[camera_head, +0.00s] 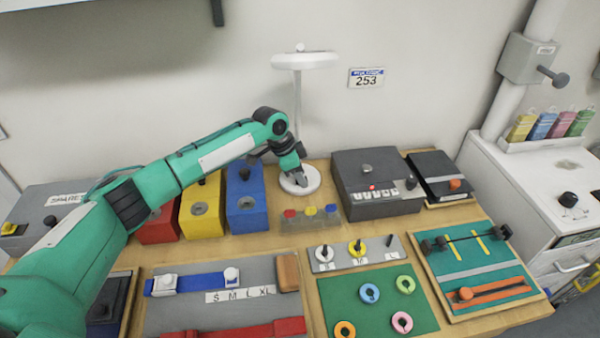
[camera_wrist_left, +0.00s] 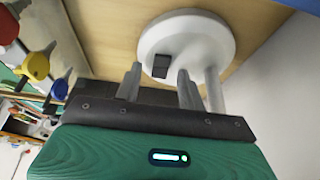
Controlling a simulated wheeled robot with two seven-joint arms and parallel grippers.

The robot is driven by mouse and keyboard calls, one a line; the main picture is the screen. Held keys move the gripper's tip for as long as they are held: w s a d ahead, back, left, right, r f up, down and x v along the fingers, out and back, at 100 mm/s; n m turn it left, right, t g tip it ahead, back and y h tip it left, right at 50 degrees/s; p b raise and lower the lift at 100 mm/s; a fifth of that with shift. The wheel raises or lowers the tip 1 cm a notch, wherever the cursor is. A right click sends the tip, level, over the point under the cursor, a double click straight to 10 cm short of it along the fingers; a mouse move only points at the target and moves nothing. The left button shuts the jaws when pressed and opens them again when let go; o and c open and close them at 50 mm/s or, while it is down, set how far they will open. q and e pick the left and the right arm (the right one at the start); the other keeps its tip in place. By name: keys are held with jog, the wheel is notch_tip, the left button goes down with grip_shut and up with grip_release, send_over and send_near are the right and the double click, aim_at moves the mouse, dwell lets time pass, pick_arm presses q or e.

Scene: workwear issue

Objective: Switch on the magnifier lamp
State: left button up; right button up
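The magnifier lamp stands at the back of the table, with a white head (camera_head: 305,61), a thin post and a round white base (camera_head: 312,182). In the left wrist view the base (camera_wrist_left: 210,38) carries a small black switch (camera_wrist_left: 150,66). I cannot tell from the head whether the lamp is lit. My left gripper (camera_head: 298,180) points down over the base. In the left wrist view its two fingers (camera_wrist_left: 157,80) are apart, with the switch showing between and just beyond their tips. Nothing is held. I cannot tell whether a finger touches the switch. My right gripper is out of view.
A blue box (camera_head: 246,205) and a yellow box (camera_head: 202,208) stand left of the lamp. A dark grey box (camera_head: 372,170) with a red light stands right. A low rack with coloured knobs (camera_head: 310,224) is in front. The wall is close behind.

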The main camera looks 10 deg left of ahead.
pick_arm(q)
jog(key=shift+c, duration=0.7)
grip_shut()
jog(key=shift+d+r+p, duration=0.1)
jog(key=shift+r+p, duration=0.1)
jog(key=shift+p, duration=0.3)
jog(key=y+p, duration=0.1)
jog(key=g+y+p, duration=0.1)
jog(key=p, duration=0.1)
jog(key=shift+w+d+r, duration=0.1)
jog(key=shift+d, duration=0.25)
jog(key=shift+w+f+y+p, duration=0.1)
jog(key=shift+f+y+p, duration=0.1)
jog(key=shift+y+p, duration=0.35)
jog(key=shift+f+g+y, duration=0.1)
jog(key=shift+g+y, duration=0.15)
jog(key=shift+g, duration=0.05)
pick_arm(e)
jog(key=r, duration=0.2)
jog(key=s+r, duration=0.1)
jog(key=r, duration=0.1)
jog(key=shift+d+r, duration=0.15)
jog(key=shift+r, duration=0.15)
